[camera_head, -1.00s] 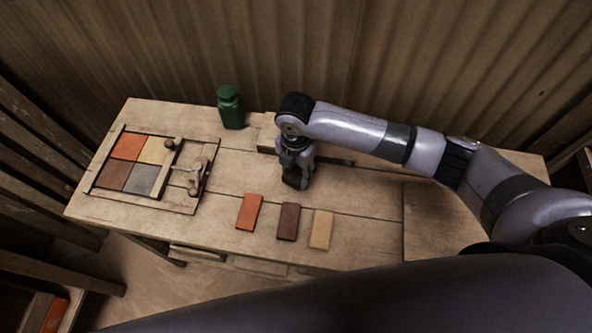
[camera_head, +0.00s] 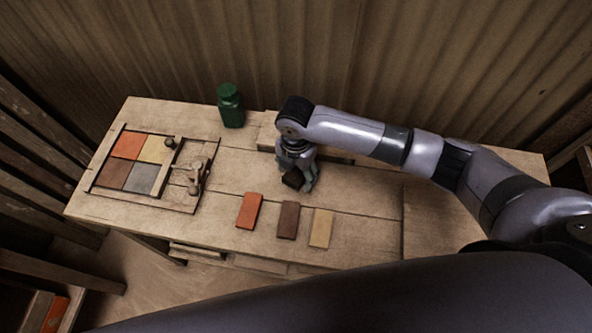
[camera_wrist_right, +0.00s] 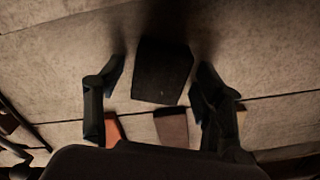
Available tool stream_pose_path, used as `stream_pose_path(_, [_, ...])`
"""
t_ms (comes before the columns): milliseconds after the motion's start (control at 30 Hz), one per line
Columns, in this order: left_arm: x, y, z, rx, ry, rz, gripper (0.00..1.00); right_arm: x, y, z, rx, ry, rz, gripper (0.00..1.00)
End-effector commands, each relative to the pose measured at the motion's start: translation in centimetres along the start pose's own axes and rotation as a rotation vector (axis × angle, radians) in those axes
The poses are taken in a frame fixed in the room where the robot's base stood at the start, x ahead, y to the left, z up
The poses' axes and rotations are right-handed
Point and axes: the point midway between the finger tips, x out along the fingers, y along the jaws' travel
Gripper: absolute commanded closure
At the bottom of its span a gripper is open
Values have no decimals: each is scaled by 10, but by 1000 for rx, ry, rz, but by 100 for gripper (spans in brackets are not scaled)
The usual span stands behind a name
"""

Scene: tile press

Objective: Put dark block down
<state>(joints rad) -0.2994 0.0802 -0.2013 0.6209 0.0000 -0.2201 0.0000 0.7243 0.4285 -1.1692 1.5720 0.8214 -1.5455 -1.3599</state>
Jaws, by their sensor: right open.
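The dark block (camera_head: 292,180) is at the middle of the bench, between the fingers of my right gripper (camera_head: 297,178). In the right wrist view the dark block (camera_wrist_right: 162,72) shows nearly black, with a visible gap to the finger on each side. My right gripper (camera_wrist_right: 160,80) is open around it and pointing down. The block appears to rest on the wooden bench top, though its lower edge is in shadow. My left gripper is not in view.
Orange (camera_head: 249,211), brown (camera_head: 288,220) and tan (camera_head: 321,228) tiles lie in front of the gripper. A wooden press frame (camera_head: 189,206) with four-coloured tiles lies at left. A green bottle (camera_head: 230,108) stands at the back. Bench (camera_head: 365,195) right of the gripper is clear.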

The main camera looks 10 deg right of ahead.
Motion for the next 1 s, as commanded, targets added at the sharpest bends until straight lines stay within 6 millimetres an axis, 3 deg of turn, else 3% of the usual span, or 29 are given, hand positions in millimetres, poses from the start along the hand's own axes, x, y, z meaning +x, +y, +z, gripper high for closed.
stream_pose_path(267, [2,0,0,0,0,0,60,-14,1,1,0,0,3,37])
stream_pose_path(700, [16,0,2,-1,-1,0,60,-102,1,1,-1,-2,4,37])
stream_pose_path(1000, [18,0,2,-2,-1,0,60,-123,0,0,0,1,0,37])
